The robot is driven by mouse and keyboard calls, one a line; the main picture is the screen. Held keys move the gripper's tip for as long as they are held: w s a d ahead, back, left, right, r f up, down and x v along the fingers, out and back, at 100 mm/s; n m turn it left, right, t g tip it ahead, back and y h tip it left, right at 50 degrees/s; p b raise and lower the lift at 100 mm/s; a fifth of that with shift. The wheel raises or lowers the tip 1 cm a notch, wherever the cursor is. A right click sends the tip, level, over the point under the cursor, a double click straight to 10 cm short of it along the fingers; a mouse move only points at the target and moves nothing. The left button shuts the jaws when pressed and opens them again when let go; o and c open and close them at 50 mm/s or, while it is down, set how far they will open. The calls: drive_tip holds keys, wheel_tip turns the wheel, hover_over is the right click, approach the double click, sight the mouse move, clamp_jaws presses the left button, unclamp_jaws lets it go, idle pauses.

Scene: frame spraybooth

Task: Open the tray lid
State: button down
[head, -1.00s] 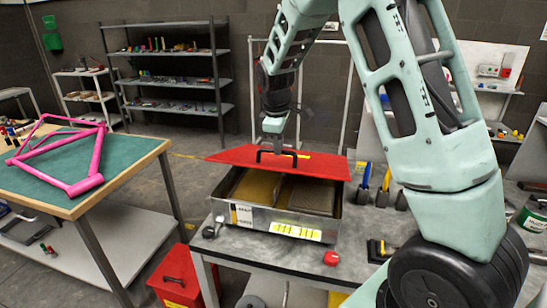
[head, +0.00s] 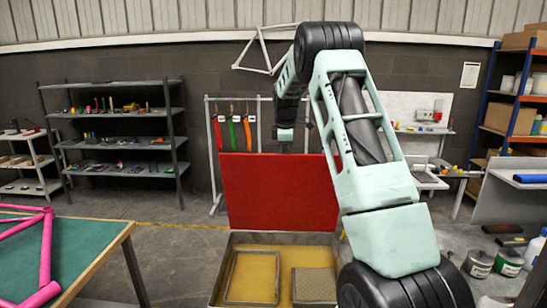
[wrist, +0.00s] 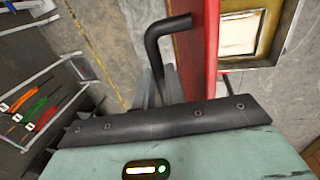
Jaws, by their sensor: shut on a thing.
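The red tray lid (head: 280,190) stands almost upright at the back of the metal tray (head: 240,240) in the head view. The tray is uncovered, with yellow lining and mesh-framed panels inside. My gripper (head: 285,138) is at the lid's far side, its fingertips hidden behind the lid's top edge. In the wrist view the black lid handle (wrist: 165,28) runs down between my fingers, and my gripper (wrist: 160,88) is shut on it. The lid (wrist: 200,55) shows there edge-on beside the handle.
A bench with a pink frame (head: 45,250) is at the left. Shelves (head: 115,140) stand at the back left. A rack (head: 212,150) with hanging coloured tools is behind the lid. Cans (head: 510,262) are at the right. Floor is clear left of the tray.

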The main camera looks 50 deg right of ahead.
drive_tip(key=w+d+f+p, duration=0.1)
drive_tip(key=w+d+p, duration=0.2)
drive_tip(key=w+d, duration=0.2)
drive_tip(key=shift+w+d+f, duration=0.15)
drive_tip(key=shift+d, duration=0.9)
drive_tip(key=c, duration=1.5)
unclamp_jaws()
drive_tip(key=shift+o, duration=0.2)
drive_tip(key=shift+w, duration=0.1)
wheel_tip(320, 180, up, 17)
drive_tip(key=s+a+b, duration=0.2)
drive_tip(key=b, duration=0.1)
drive_tip(key=shift+a, duration=0.3)
